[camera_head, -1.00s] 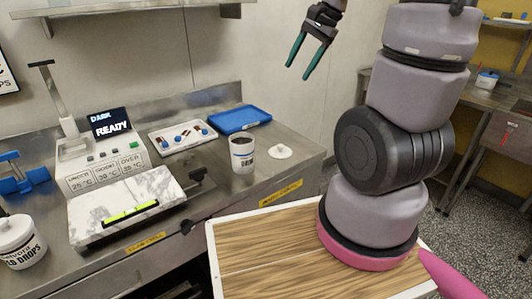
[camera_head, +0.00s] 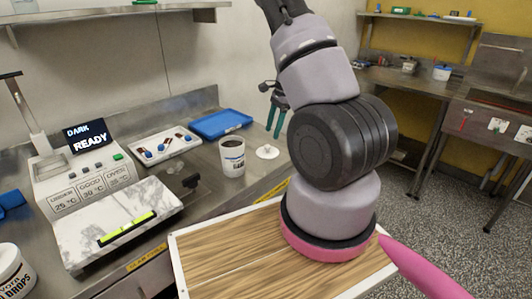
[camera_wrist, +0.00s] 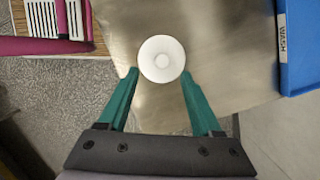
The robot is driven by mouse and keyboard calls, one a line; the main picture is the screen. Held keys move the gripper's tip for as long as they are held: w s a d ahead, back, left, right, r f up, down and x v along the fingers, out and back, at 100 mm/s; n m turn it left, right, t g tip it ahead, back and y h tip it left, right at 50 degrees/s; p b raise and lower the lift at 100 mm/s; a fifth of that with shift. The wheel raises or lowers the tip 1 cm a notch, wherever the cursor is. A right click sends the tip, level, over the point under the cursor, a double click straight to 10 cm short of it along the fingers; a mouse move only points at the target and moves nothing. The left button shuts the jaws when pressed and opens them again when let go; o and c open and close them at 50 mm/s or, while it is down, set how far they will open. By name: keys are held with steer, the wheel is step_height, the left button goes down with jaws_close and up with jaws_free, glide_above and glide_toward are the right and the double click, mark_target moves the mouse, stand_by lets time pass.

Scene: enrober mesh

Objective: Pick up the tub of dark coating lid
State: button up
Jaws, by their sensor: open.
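The lid (camera_head: 267,152) is a small white disc with a knob, lying flat on the steel counter. It lies to the right of an open white tub (camera_head: 232,157) with dark contents. In the wrist view the lid (camera_wrist: 162,59) lies just beyond the fingertips, roughly centred between them. My gripper (camera_head: 275,122) has green fingers, partly hidden behind my arm in the head view. In the wrist view my gripper (camera_wrist: 157,78) is open, with nothing between its fingers. The lid looks apart from the fingers, but the height above it is hard to tell.
A blue tray (camera_head: 221,124) and a white tray (camera_head: 167,145) with small pieces stand behind the tub. A machine with a READY display (camera_head: 87,136) is at left. A wood-topped board (camera_head: 225,262) is in front, by my arm's base. Counter around the lid is clear.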

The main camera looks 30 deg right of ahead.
mark_target(268, 146)
steer(key=x, duration=0.6)
steer(key=shift+w+f, duration=0.2)
steer(key=shift+f, duration=0.05)
steer(key=shift+c, duration=0.3)
jaws_close()
